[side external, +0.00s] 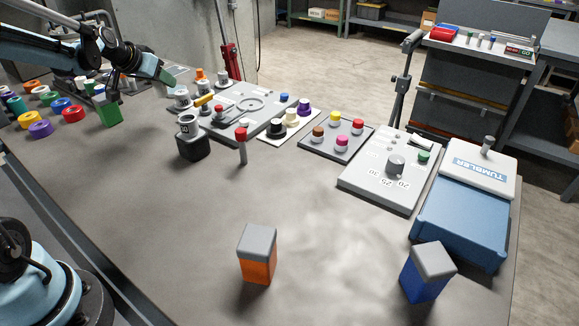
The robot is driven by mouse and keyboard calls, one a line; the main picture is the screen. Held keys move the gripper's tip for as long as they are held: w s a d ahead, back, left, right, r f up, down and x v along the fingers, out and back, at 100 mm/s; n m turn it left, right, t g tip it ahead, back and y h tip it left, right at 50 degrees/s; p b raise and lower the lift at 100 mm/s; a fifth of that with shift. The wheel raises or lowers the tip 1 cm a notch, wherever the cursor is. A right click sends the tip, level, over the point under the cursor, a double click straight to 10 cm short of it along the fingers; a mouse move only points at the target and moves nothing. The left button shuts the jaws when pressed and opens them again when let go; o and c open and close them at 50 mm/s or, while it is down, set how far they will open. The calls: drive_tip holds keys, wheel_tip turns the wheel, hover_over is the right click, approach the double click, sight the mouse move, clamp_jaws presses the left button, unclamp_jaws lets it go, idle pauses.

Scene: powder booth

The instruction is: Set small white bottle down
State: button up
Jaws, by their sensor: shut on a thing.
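A green block (109,114) stands on the table below and left of the gripper. A small whitish shape shows at the block's top, and I cannot tell what it is.
Several coloured rings (40,128) lie at the left. A grey board (265,122) with knobs, a dark cup (192,146) and a red-topped post (241,146) stand mid-table. Orange (257,265) and blue (424,282) boxes stand in front. The blue tumbler (460,220) is right.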

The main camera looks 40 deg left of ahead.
drive_tip(key=a+f, duration=0.1)
drive_tip(key=a, duration=0.1)
drive_tip(key=a+f, duration=0.2)
drive_tip(key=a, duration=0.1)
drive_tip(key=s+a+f, duration=0.1)
drive_tip(key=a, duration=0.1)
drive_tip(key=shift+a+f, duration=0.2)
drive_tip(key=shift+f, duration=2.05)
drive_tip(key=o, duration=1)
drive_tip(key=shift+f, duration=0.15)
drive_tip(key=shift+o, duration=0.2)
